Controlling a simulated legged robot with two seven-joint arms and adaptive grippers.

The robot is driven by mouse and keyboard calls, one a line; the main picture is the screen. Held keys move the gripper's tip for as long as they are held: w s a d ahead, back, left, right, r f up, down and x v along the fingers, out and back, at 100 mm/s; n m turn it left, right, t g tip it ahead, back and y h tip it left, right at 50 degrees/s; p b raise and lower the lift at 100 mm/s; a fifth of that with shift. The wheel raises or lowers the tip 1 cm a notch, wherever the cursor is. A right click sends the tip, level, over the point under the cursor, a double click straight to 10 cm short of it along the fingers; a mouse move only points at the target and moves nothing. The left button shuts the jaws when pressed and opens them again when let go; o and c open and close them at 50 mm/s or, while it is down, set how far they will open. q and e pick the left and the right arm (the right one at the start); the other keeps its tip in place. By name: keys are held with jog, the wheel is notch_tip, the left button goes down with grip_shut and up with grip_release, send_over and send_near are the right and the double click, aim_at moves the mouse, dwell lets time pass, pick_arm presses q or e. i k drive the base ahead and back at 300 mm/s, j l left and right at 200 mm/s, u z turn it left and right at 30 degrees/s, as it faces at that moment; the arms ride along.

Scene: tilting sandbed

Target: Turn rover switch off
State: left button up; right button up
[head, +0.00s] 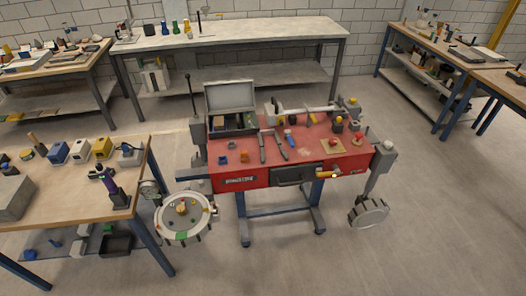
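A red rover-like body (255,181) with a flat top sits on a blue-legged stand (278,212) in the middle of the head view. A grey wheel (368,212) hangs at its right end. A dark panel (292,176) is on its front face, and a small orange-yellow part (326,174) sticks out beside it. Red knob-like parts (359,136) stand on the top at the right. I cannot tell which part is the switch or how it is set. Neither of my grippers is in view.
A round pale disc (163,228) with small coloured parts stands at the body's front left. An open grey case (230,97) and hand tools (279,147) lie on the top. A wooden bench (60,207) is at the left. The floor (440,235) at front right is clear.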

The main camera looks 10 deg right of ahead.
aim_at(332, 141)
jog(key=i+l+z, duration=0.6)
jog(key=i+l, duration=0.1)
jog(key=i, duration=0.05)
